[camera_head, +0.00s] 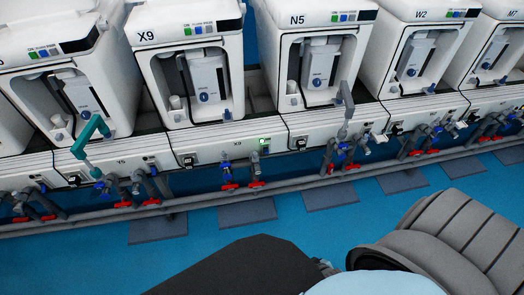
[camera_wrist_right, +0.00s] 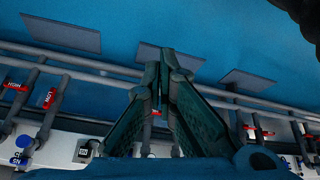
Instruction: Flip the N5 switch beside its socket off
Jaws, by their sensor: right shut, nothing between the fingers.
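The N5 machine (camera_head: 315,50) stands in the row in the head view, its label on the front top. Below it is its white front panel (camera_head: 320,128), with a small black socket-like fitting (camera_head: 300,143) at its left end. The switch is too small to tell apart, and its position cannot be read. In the right wrist view my right gripper (camera_wrist_right: 158,75) has dark teal fingers, shut and empty, pointing toward the floor side. A black fitting in a white frame (camera_wrist_right: 84,151) shows at lower left. Neither gripper shows in the head view.
Grey pipes with blue valves (camera_head: 342,150) and red handles (camera_head: 348,166) run in front of the panels. A grey upright arm-like part (camera_head: 346,103) stands before the N5 panel. The X9 panel has a lit green light (camera_head: 265,141).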

